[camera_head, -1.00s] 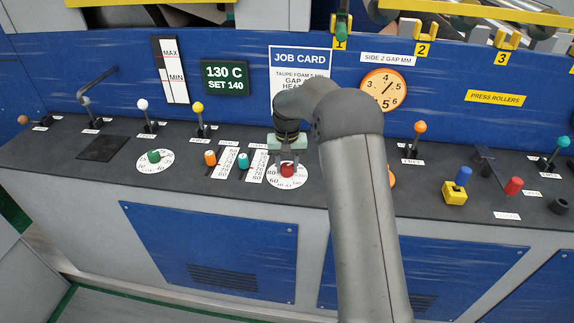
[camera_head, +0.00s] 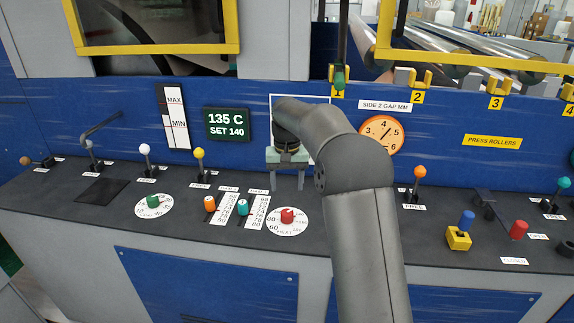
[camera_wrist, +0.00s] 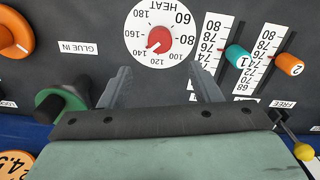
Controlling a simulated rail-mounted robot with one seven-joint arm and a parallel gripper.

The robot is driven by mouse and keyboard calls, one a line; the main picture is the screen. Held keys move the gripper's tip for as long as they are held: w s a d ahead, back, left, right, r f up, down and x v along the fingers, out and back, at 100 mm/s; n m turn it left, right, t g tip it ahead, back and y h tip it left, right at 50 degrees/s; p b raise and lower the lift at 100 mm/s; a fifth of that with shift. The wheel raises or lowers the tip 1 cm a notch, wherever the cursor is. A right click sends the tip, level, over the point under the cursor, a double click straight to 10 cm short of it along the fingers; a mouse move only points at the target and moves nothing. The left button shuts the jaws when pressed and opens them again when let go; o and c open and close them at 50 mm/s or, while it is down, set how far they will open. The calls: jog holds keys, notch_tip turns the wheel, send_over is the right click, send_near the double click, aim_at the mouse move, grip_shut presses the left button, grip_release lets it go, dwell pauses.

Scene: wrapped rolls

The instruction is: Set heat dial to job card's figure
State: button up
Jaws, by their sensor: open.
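The red heat dial (camera_head: 287,216) sits on a white round scale on the black console top. In the wrist view the heat dial (camera_wrist: 159,40) has a pale mark that seems to point near 140. The display (camera_head: 226,125) reads 135 C, SET 140. The job card (camera_head: 320,105) is on the blue panel; my arm covers nearly all of it and its figures cannot be read. My gripper (camera_head: 288,182) is open and empty above and behind the dial. Its two fingers (camera_wrist: 161,85) also show in the wrist view, apart from the dial.
An orange slider (camera_head: 210,204) and a teal slider (camera_head: 242,208) stand close left of the dial. A green dial (camera_head: 153,202) is farther left. A yellow-knobbed lever (camera_head: 199,165) rises behind. A yellow block (camera_head: 458,238) and red knob (camera_head: 518,230) stand right.

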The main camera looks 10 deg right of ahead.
notch_tip(320, 180, up, 7)
jog(key=shift+f, duration=0.15)
dwell(0.4)
jog(key=s+f, duration=0.3)
jog(key=s, duration=1)
jog(key=s+f+n, duration=0.1)
jog(key=s+f, duration=0.2)
jog(key=s, duration=1)
jog(key=s+f+n, duration=0.1)
jog(key=s+f, duration=0.3)
jog(key=s, duration=0.9)
jog(key=shift+s+a+t, duration=0.25)
jog(key=shift+s+t, duration=0.05)
jog(key=shift+r+p, duration=0.3)
